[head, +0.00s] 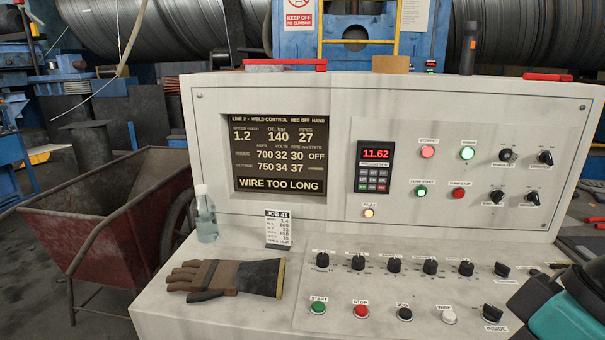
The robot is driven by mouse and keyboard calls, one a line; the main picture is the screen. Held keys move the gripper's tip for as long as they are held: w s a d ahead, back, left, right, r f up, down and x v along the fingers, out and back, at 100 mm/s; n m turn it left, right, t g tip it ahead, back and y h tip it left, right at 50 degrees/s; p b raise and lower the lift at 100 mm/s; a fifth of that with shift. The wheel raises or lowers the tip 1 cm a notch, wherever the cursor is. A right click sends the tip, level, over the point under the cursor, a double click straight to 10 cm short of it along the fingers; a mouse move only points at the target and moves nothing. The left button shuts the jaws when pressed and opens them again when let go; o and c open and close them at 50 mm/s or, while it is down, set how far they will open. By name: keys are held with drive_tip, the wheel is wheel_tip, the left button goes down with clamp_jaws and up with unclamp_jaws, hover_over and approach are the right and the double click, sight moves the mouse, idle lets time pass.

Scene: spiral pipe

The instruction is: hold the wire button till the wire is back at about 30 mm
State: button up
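The white wire button (448,317) is in the front row on the desk, right of the black JOG button (405,314). The selector knob (492,314) right of it has a label reading INSIDE. The control screen (278,155) shows wire 30 mm on the inside row and 37 mm on the outside row, with "WIRE TOO LONG" below. The inside state reads OFF. A black and teal part of my arm (562,316) fills the bottom right corner, right of the wire button and apart from it. My gripper's fingertips cannot be made out clearly there.
A green START button (318,307) and a red STOP button (360,311) are in the same row. Several black knobs (394,264) stand behind. A glove (225,278), a bottle (205,214) and a job card (278,229) are on the left. A keypad panel reads 11.62 (375,153).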

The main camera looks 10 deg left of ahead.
drive_tip(key=shift+c, duration=0.2)
idle(0.3)
clamp_jaws()
idle(1.5)
